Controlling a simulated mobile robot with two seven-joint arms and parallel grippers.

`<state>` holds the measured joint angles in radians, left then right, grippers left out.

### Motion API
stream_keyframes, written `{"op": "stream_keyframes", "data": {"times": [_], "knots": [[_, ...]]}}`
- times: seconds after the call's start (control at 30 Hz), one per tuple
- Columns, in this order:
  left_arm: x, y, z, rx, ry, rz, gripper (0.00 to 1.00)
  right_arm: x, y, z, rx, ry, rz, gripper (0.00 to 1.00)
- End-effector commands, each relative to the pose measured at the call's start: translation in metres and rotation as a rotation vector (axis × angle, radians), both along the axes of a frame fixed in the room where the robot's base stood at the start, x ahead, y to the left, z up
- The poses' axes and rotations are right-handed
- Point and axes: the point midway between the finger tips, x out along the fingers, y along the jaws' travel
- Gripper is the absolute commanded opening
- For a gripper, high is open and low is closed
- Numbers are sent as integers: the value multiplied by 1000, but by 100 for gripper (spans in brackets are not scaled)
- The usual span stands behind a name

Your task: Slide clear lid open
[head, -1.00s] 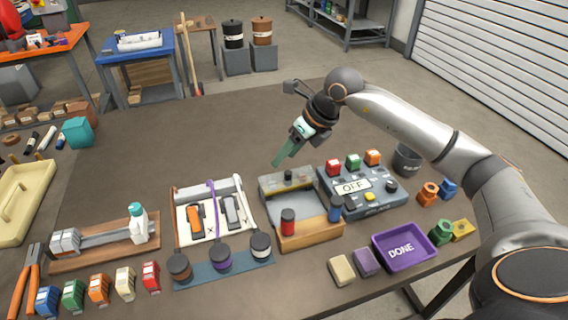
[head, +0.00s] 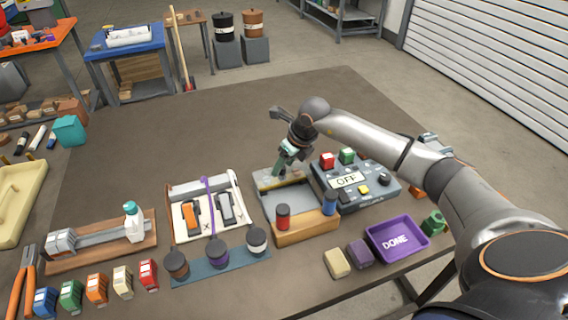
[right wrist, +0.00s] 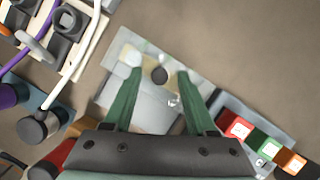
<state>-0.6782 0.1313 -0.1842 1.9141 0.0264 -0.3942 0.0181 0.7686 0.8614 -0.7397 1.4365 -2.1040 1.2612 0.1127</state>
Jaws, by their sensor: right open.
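The clear lid (right wrist: 155,100) is a see-through panel with a dark round knob (right wrist: 159,75), on the box (head: 306,230) with a wooden front. In the head view my right gripper (head: 277,173) is over the far end of the box and covers the knob. In the right wrist view its green fingers (right wrist: 159,78) are open, one on each side of the knob, with gaps visible. Whether they touch the lid cannot be told. A red cylinder (head: 283,214) and a blue cylinder (head: 330,203) stand at the box's near side. My left gripper is not in view.
A grey control box marked OFF (head: 346,180) with coloured blocks stands close on the right. A white tray (head: 186,228) with clips and a purple cord is on the left. A purple DONE tray (head: 396,238) is at front right. The table behind is clear.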

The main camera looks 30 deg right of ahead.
Motion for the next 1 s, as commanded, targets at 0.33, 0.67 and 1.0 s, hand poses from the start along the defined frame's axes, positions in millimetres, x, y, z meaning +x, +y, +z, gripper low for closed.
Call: {"op": "stream_keyframes", "data": {"times": [0.33, 0.67, 1.0], "knots": [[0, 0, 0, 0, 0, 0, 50, 1, 0, -3, 0, -1, 0, 55], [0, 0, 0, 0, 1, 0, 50, 1, 0, -3, 0, -1, 0, 18], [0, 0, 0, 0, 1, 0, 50, 1, 0, -3, 1, -1, -1, 0]]}}
